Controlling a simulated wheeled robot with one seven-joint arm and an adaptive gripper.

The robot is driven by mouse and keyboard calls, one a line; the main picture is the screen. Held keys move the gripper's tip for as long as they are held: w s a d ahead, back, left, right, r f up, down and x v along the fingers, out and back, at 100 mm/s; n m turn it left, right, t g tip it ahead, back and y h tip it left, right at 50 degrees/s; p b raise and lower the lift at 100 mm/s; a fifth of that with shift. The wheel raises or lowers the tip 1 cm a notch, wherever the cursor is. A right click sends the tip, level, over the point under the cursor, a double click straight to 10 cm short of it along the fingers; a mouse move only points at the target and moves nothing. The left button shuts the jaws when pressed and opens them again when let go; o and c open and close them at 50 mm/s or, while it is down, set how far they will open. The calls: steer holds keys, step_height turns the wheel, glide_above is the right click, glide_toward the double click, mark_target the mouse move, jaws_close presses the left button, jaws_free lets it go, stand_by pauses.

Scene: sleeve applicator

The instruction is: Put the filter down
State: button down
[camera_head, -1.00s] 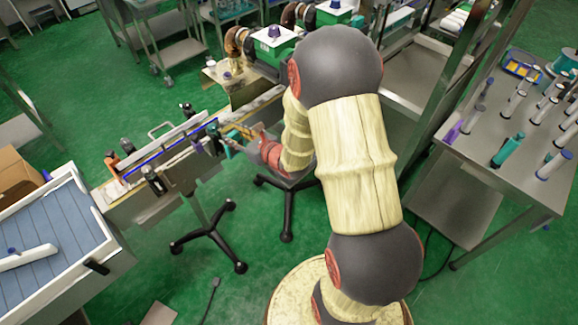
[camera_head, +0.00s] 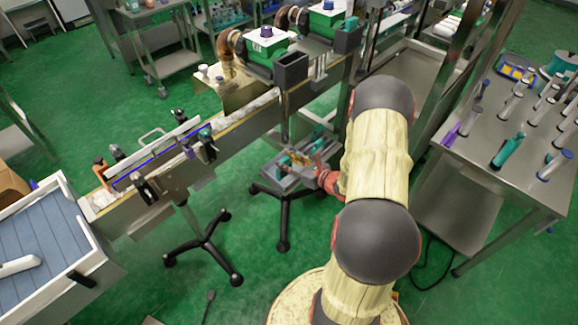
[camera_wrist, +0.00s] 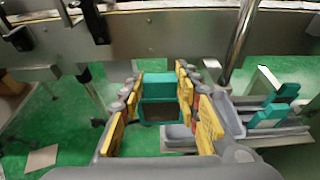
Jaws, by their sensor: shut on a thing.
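My gripper (camera_wrist: 158,88) is shut on a teal filter (camera_wrist: 162,86) with a dark lower panel, held between the yellow finger pads in the wrist view. In the head view my gripper (camera_head: 305,162) is over a grey tray stand beside the conveyor. The grey tray (camera_wrist: 232,124) lies just right of and below the held filter in the wrist view. Other teal pieces (camera_wrist: 274,108) are at the tray's right side. Whether the held filter touches the tray is unclear.
The conveyor (camera_head: 235,130) runs along the far side of the tray, with a metal post (camera_wrist: 240,45) close by. A steel table with several upright tubes (camera_head: 509,150) stands at the right. Green floor is open below and left.

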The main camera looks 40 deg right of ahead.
steer(key=w+d+f+b, duration=0.6)
steer(key=w+d+f, duration=0.2)
steer(key=f, duration=0.4)
steer(key=shift+w+d+f, duration=0.15)
steer(key=shift+w+d, duration=0.05)
steer(key=shift+d, duration=0.35)
steer(key=shift+f, duration=0.2)
steer(key=c, duration=1.3)
jaws_free()
steer(key=shift+r, duration=0.1)
